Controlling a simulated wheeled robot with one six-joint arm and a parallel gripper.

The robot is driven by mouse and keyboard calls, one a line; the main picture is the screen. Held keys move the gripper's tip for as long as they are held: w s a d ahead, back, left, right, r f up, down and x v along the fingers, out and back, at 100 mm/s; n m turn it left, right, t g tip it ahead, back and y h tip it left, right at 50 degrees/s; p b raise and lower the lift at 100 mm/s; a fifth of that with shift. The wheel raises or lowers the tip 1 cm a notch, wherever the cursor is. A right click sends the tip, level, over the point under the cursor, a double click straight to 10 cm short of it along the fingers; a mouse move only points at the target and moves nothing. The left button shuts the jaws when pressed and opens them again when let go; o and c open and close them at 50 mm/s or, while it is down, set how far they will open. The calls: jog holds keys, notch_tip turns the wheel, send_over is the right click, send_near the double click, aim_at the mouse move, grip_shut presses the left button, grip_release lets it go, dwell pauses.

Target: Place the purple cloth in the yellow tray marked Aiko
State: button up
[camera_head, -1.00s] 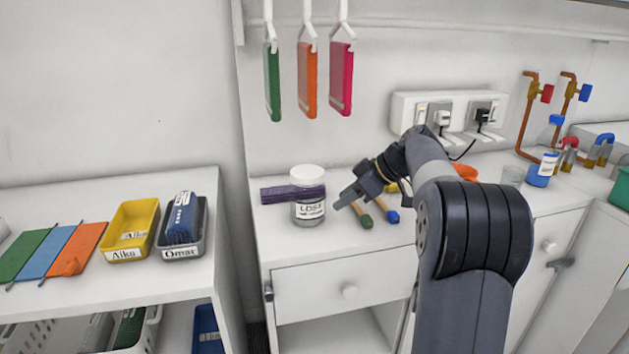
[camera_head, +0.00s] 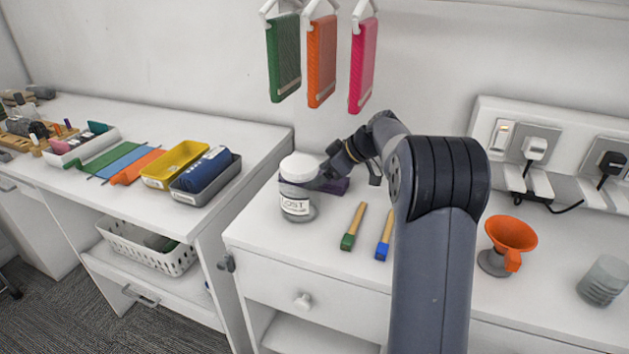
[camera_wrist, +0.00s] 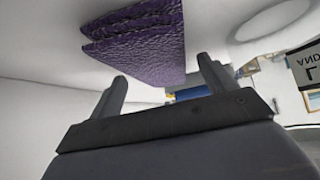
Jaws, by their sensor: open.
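The purple cloth (camera_head: 338,186) lies folded on the white counter behind a white-lidded jar (camera_head: 298,190), which hides part of it. The jar's label reads "LOST". In the wrist view the cloth (camera_wrist: 140,35) lies just beyond my fingertips, and the jar's label (camera_wrist: 308,68) shows at the right. My gripper (camera_head: 328,174) is at the cloth, beside the jar; its fingers (camera_wrist: 160,82) are apart with nothing held between them. The yellow tray (camera_head: 178,160) sits on the left counter and looks empty; its front label is too small to read now.
A grey tray (camera_head: 232,178) holding a blue roll (camera_head: 206,168) stands against the yellow tray. Two wooden-handled tools (camera_head: 353,226) and an orange funnel (camera_head: 511,234) are on the counter. Coloured pads (camera_head: 322,60) hang above. A gap separates the two counters.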

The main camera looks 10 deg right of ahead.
jog(key=shift+w+a+f, duration=0.15)
jog(key=shift+a+f, duration=0.1)
jog(key=shift+c, duration=0.3)
jog(key=c, duration=1.1)
jog(key=shift+r, duration=0.1)
